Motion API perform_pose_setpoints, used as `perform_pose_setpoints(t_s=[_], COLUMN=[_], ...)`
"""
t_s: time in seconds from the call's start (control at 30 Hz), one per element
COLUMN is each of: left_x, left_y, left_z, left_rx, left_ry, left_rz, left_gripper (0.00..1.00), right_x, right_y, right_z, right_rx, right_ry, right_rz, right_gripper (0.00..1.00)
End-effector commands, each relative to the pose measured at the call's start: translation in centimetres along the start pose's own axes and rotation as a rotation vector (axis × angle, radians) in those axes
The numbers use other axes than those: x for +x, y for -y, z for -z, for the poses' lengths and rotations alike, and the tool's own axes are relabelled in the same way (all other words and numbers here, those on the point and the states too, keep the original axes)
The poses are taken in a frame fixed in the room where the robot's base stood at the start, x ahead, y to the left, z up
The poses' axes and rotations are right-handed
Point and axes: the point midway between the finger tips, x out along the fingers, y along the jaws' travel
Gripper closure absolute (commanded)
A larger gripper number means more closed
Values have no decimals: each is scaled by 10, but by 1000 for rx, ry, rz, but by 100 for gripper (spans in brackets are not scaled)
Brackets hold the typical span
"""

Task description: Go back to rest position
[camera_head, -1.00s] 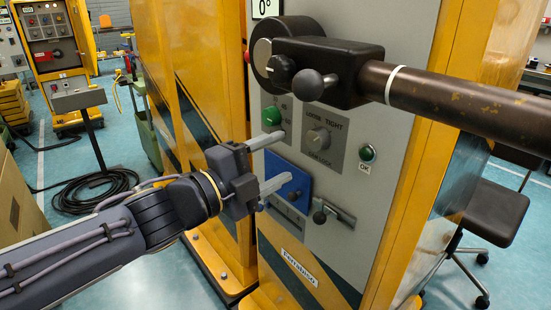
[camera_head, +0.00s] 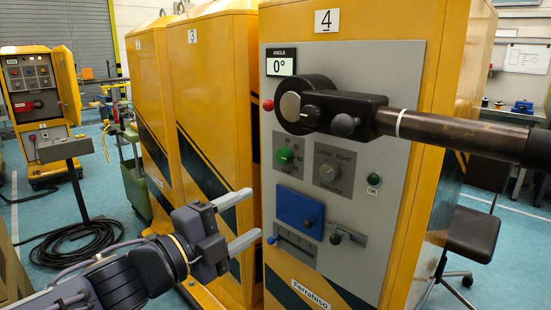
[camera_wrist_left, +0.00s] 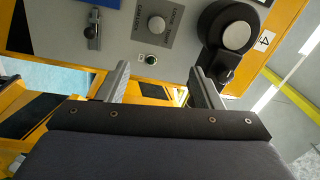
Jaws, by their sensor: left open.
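My left gripper (camera_head: 238,220) is open and empty in the head view, to the left of the panel front of yellow cabinet 4. Its two fingers (camera_wrist_left: 158,85) are spread apart in the left wrist view, with nothing between them. The grey panel (camera_head: 390,120) carries a green knob (camera_head: 285,156), a grey knob (camera_head: 328,172), a blue block (camera_head: 299,209) and a small slider lever (camera_head: 336,238). A black clamp head with a brown bar (camera_head: 460,130) is fixed across the upper panel. The display (camera_head: 281,63) reads 0°. My right gripper is not in view.
More yellow cabinets (camera_head: 212,70) stand to the left in a row. A control stand (camera_head: 64,150) and a coiled black cable (camera_head: 75,240) are further left on the blue floor. A dark stool (camera_head: 470,236) is at the right.

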Motion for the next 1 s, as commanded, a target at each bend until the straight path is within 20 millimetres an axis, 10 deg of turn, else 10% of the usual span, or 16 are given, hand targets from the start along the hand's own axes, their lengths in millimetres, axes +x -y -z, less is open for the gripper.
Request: perform_pose_setpoints(t_s=[0.53,0.83,1.0], left_x=[-56,-154,-223], left_y=[35,36,15], left_z=[-60,-84,-37], left_rx=[-372,-958,-1508], left_ry=[379,827,1114], left_rz=[-8,-25,-74], left_gripper=[40,40,40], right_x=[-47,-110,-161], right_y=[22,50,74], right_z=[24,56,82], right_rx=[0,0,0], right_ry=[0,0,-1], right_rz=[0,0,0], right_gripper=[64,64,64])
